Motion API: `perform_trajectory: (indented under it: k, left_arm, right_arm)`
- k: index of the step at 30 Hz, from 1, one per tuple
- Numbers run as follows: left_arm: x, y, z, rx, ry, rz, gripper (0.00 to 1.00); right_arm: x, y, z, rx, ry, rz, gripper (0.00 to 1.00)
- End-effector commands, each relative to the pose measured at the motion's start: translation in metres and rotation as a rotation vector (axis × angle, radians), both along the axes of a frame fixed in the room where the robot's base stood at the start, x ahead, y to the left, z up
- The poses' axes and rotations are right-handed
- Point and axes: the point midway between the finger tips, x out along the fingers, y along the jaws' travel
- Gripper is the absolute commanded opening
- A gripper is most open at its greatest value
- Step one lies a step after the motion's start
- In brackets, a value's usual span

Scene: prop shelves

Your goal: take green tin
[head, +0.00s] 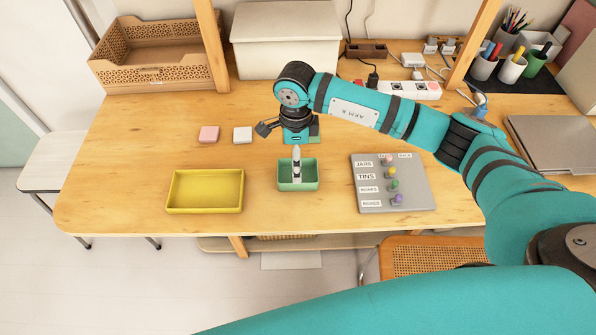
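A small open green rectangular container (311,185), which I take to be the green tin, sits upright near the front middle of the table. My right gripper (296,178) points down from its dark wrist, and its narrow grey tip overlaps the inside of the container. The fingers line up with my view, so I cannot tell whether they are open or shut, or whether they touch the container. No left gripper shows.
A yellow tray (205,209) lies left of the container. A grey labelled board (414,174) with coloured knobs lies right. Pink (209,134) and white (242,134) blocks lie behind. Shelf posts, a white box (286,45) and a power strip (415,90) stand at the back.

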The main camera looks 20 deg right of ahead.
Motion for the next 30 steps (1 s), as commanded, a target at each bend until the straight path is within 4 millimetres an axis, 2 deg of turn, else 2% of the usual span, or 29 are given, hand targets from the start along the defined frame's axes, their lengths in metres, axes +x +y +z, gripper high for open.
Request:
perform_trajectory:
  k: [4,8,13,18,26,30]
  left_arm:
    - [0.024,-0.013,0.006,-0.017,-0.036,0.003,0.40]
    - [0.036,-0.022,0.010,-0.029,-0.055,0.003,0.40]
    - [0.031,-0.021,0.024,-0.028,-0.047,0.001,0.40]
    - [0.021,-0.017,0.026,-0.021,-0.031,-0.001,0.40]
    - [0.015,-0.012,0.025,-0.016,-0.022,-0.001,0.40]
    - [0.016,-0.012,0.025,-0.016,-0.024,-0.001,0.40]
  right_arm:
    - [0.000,0.000,-0.014,0.001,0.000,0.001,1.00]
    - [0.000,-0.001,-0.021,-0.001,0.001,-0.001,1.00]
    - [0.001,-0.005,-0.044,-0.001,0.004,-0.002,1.00]
    - [0.002,-0.004,-0.065,0.001,0.001,0.000,1.00]
    - [0.002,-0.004,-0.069,0.001,-0.001,0.002,1.00]
    - [0.002,-0.005,-0.069,0.001,-0.001,0.001,0.83]
